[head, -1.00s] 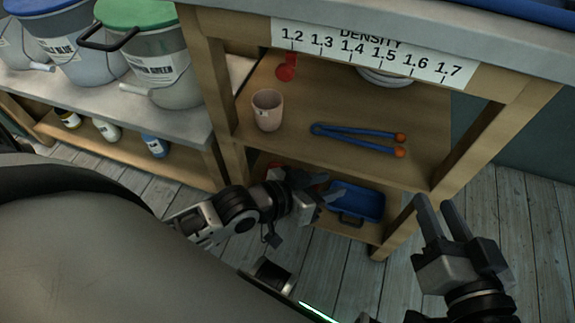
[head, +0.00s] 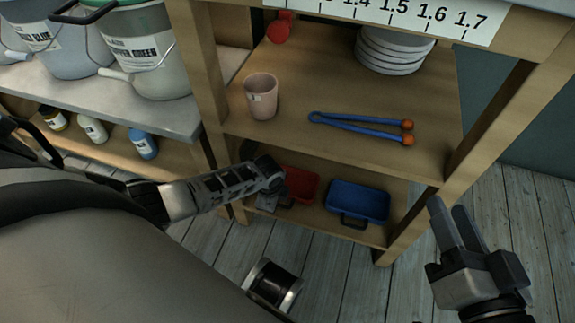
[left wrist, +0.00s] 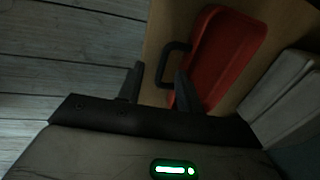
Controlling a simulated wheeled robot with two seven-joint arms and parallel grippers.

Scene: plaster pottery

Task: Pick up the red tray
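The red tray (head: 300,185) lies on the lower shelf of the wooden unit, left of a blue tray. In the left wrist view the red tray (left wrist: 225,58) has a black handle (left wrist: 173,63) on its near side. My left gripper (left wrist: 158,84) is open, its two fingers apart just short of the handle, one finger close to the tray's edge. In the head view my left gripper (head: 272,200) is partly hidden by its own arm at the tray's left front. My right gripper (head: 458,228) is open and empty, right of the unit.
The blue tray (head: 357,202) sits beside the red one. The upper shelf (head: 300,125) above holds a pink cup (head: 261,96), blue tongs (head: 362,127) and stacked plates (head: 392,52). A wooden leg (head: 398,228) stands at the front right.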

